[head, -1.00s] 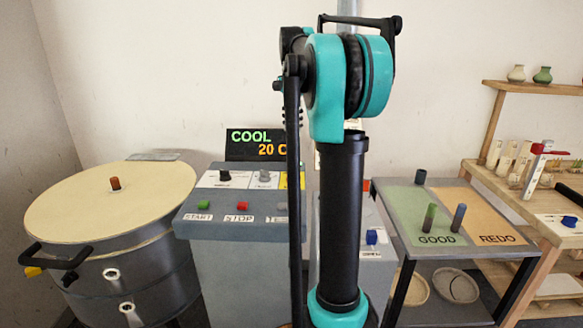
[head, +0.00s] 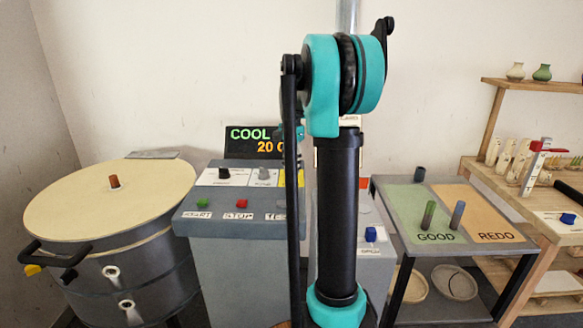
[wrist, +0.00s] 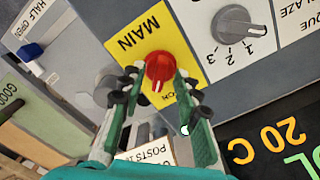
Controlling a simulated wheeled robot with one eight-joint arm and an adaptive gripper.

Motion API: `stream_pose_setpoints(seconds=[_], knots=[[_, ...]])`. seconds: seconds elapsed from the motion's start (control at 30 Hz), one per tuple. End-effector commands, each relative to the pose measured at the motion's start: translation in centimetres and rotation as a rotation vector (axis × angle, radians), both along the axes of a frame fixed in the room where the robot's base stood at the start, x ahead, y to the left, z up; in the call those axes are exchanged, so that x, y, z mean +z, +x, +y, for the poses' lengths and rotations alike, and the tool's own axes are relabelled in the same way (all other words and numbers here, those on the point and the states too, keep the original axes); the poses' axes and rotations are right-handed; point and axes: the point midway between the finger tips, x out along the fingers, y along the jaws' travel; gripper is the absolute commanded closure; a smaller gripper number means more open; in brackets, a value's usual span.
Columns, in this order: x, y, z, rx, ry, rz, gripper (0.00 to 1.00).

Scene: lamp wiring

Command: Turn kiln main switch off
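The main switch is a red knob (wrist: 159,66) with a white pointer mark, on a yellow plate (wrist: 135,45) lettered MAIN, in the wrist view. My gripper (wrist: 158,80) is open, its two green fingers apart on either side of the knob. The knob lies between the fingertips in the picture; I cannot tell whether they touch it. In the head view my arm hides the knob and gripper, and only a strip of the yellow plate (head: 301,178) shows on the grey control box (head: 240,228).
A grey dial (wrist: 234,24) marked 1, 2, 3 sits beside the yellow plate. A display (head: 254,141) reads COOL and 20. The round kiln (head: 110,200) stands left; a GOOD/REDO table (head: 395,222) stands right. A POSTS label (wrist: 145,153) lies near my fingers.

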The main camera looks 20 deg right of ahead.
Motion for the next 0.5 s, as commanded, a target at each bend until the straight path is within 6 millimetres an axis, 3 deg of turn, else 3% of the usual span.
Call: stream_pose_setpoints(seconds=[0.33, 0.5], knots=[[-0.41, 0.00, 0.00, 0.000, 0.000, 0.000, 0.68], [-0.39, 0.00, 0.00, 0.000, 0.000, 0.000, 0.89]])
